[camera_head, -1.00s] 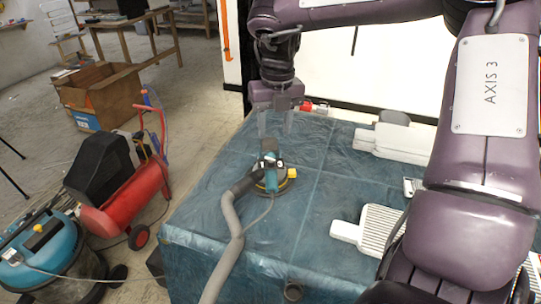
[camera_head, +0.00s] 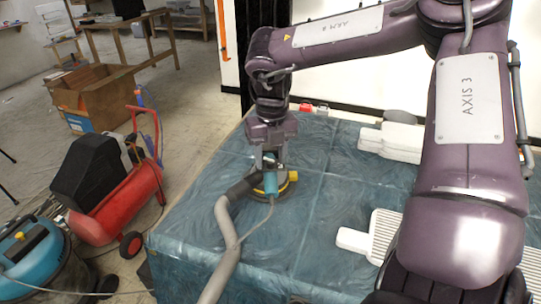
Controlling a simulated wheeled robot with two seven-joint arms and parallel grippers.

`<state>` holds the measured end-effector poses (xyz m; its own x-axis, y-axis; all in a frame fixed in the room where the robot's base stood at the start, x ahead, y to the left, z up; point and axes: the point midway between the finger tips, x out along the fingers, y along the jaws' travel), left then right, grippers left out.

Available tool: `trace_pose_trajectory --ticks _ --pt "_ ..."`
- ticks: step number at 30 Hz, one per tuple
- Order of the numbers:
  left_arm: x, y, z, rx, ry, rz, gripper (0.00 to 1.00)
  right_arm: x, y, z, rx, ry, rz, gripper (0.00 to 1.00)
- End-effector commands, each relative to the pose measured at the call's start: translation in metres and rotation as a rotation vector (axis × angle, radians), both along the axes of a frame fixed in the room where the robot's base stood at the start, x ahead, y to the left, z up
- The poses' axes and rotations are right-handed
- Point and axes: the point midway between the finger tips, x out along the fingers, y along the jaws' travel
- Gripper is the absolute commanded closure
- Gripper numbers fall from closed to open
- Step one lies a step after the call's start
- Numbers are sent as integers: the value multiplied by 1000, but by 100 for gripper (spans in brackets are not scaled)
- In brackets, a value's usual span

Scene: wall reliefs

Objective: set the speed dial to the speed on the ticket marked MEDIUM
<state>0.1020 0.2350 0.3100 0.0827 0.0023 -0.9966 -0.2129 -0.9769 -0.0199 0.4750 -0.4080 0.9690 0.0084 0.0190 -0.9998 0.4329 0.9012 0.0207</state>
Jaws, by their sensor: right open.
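A teal and black sander (camera_head: 271,186) with a round base and a yellow knob sits on the covered table. A grey hose (camera_head: 226,225) runs from it toward the front. My right gripper (camera_head: 270,163) is open and points down at the sander, overlapping its rear part in the picture. I cannot tell if the fingers touch it. The speed dial cannot be made out, and no ticket marked MEDIUM can be read. My left gripper is not in view.
The table (camera_head: 335,190) has a blue-green sheet over it. White sanding blocks or tools (camera_head: 394,139) lie at the right, with a ribbed white one (camera_head: 353,240) nearer. Small red and white items (camera_head: 306,107) stand at the back edge. A red compressor (camera_head: 118,205) stands left.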

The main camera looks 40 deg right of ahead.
Motion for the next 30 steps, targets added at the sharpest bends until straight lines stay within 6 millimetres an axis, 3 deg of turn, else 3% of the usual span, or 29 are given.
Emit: trace_pose_trajectory --ticks 8,18,30 --pt "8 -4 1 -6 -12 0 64 0 0 -2 1 0 0 58" --pt "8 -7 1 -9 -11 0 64 0 0 -1 0 0 1 100" --pt "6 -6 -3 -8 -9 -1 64 0 0 -2 -1 -1 -82 100"
